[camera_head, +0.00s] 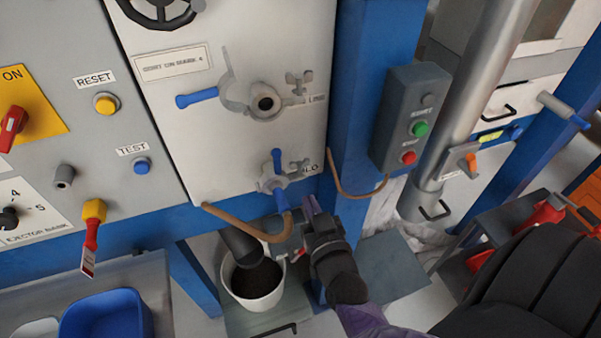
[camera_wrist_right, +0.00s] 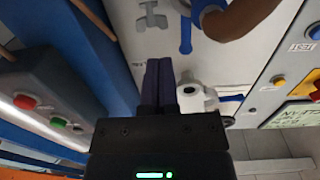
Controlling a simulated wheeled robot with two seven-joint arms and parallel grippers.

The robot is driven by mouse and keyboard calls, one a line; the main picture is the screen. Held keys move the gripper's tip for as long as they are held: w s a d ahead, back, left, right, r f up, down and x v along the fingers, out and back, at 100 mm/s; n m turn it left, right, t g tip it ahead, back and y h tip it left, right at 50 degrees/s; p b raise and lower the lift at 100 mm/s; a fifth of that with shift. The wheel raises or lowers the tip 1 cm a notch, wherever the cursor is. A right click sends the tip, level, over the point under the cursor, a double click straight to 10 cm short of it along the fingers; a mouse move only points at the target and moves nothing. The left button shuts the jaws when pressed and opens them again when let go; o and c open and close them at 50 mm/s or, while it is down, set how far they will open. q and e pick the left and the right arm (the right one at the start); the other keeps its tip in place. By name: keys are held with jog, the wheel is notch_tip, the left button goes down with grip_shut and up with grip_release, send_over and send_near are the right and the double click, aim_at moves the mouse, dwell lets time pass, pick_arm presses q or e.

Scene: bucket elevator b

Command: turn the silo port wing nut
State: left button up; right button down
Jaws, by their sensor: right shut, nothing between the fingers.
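The grey panel carries two ports, each with a small grey wing nut beside it. The upper wing nut (camera_head: 298,84) is right of the upper port (camera_head: 262,102). The lower wing nut (camera_head: 298,166) is right of the lower port (camera_head: 271,181), which has blue handles. I cannot read clearly which port is labelled silo. My right gripper (camera_head: 310,206) is shut and empty, just below and right of the lower port, apart from both nuts. In the right wrist view its closed fingers (camera_wrist_right: 160,68) point toward the panel, and one wing nut (camera_wrist_right: 152,16) shows beyond them. My left gripper is not in view.
A brown hose (camera_head: 246,229) loops under the lower port, close to my right gripper. A white bucket (camera_head: 257,285) of dark material stands below. A blue post (camera_head: 352,100) and a grey button box (camera_head: 412,118) are right of the panel.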

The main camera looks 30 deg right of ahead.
aim_at(295, 167)
jog(key=x, duration=0.6)
jog(key=shift+w+f+b, duration=0.1)
jog(key=shift+w+b, duration=0.15)
jog(key=shift+b, duration=0.1)
jog(key=shift+w+d, duration=0.2)
jog(key=shift+w, duration=0.45)
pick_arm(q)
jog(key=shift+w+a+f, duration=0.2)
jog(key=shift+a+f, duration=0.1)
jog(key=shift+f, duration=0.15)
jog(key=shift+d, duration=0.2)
